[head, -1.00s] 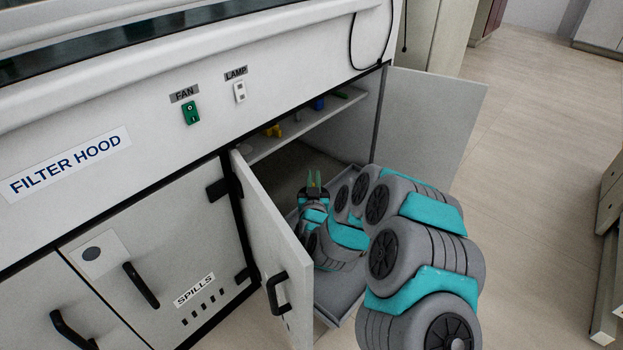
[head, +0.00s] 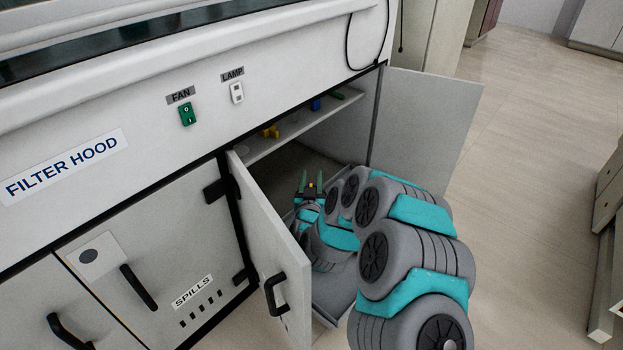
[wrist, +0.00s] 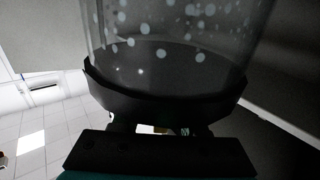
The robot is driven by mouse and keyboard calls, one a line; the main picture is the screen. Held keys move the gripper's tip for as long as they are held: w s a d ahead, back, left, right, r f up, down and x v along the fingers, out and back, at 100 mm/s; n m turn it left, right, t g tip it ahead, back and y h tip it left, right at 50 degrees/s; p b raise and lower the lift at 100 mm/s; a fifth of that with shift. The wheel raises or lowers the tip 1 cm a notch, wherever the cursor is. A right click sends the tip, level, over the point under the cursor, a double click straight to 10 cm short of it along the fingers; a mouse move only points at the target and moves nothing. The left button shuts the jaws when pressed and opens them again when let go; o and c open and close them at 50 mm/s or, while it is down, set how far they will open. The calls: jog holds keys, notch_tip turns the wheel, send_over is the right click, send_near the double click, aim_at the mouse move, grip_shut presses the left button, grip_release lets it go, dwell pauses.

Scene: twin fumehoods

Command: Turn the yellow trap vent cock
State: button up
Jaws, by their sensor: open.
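Small yellow fittings (head: 270,131) show at the front of the shelf inside the open cabinet, left of a blue one. They are too small to tell whether one is the trap vent cock or how its handle is turned. My gripper (head: 311,189) is open inside the cabinet, low and to the right of these fittings, fingers pointing up. A small yellowish spot shows between the fingers; I cannot tell what it is. In the wrist view a clear, spotted vessel (wrist: 180,35) in a dark collar (wrist: 165,95) fills the upper middle.
The left cabinet door (head: 270,235) and right door (head: 425,125) stand open around my arm. The shelf (head: 292,130) lies above my gripper and also carries a blue fitting (head: 316,104) and a green one (head: 338,96). Open floor (head: 530,150) lies right.

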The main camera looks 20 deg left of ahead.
jog(key=shift+n+y, duration=0.3)
jog(key=shift+y, duration=0.1)
